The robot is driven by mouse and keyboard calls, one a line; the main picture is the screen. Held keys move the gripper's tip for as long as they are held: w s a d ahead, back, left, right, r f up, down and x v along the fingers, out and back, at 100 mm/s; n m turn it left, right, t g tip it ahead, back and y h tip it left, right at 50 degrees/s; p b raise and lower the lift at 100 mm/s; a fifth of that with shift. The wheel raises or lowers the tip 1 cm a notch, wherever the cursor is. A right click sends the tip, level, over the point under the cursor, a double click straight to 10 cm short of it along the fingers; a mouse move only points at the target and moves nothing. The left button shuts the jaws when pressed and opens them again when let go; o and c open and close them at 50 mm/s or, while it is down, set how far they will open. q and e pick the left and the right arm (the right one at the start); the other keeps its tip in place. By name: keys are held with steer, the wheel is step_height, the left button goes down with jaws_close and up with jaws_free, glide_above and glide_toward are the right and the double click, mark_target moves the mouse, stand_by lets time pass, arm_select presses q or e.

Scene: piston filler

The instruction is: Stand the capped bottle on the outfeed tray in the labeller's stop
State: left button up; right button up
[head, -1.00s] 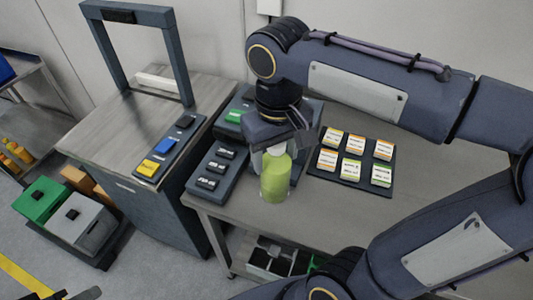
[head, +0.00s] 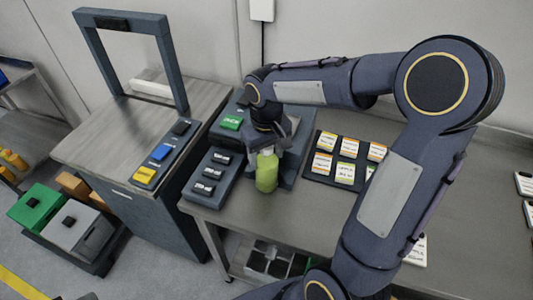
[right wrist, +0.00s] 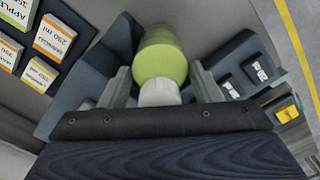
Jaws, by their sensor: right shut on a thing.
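A yellow-green bottle (head: 266,173) with a whitish cap hangs upright in my right gripper (head: 267,150). In the right wrist view, the bottle (right wrist: 160,52) points away from me and its cap (right wrist: 160,93) sits between the two fingers of the gripper (right wrist: 161,86). The dark labeller (head: 292,172), with a green button, is directly behind and beside the bottle. I cannot tell whether the bottle's base touches the labeller or hangs just above it. The stop is hidden by the bottle and gripper.
A panel with several black buttons (head: 210,174) is left of the bottle. A dark board with label cards (head: 345,172) is to the right. A bench with a tall frame (head: 130,60) and yellow, blue and black buttons stands left.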

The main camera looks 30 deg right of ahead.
steer(key=shift+f, duration=0.15)
steer(key=shift+f, duration=0.15)
steer(key=o, duration=1.7)
step_height(320, 180, up, 12)
steer(key=shift+s+r, duration=0.1)
steer(key=shift+r, duration=0.05)
steer(key=s+a+f+t+y, duration=0.1)
steer(key=s+f+t, duration=0.1)
steer(key=s, duration=0.3)
steer(key=s+a+f+m+t+y, duration=0.1)
steer(key=s+f, duration=0.1)
steer(key=s, duration=0.4)
steer(key=s+a+f+t+y, duration=0.1)
steer(key=s+a+f+t, duration=0.1)
steer(key=s, duration=0.4)
steer(key=shift+a+f+m+t+y, duration=0.1)
steer(key=shift+f+m+t+y, duration=0.05)
steer(key=shift+m+t+y, duration=0.2)
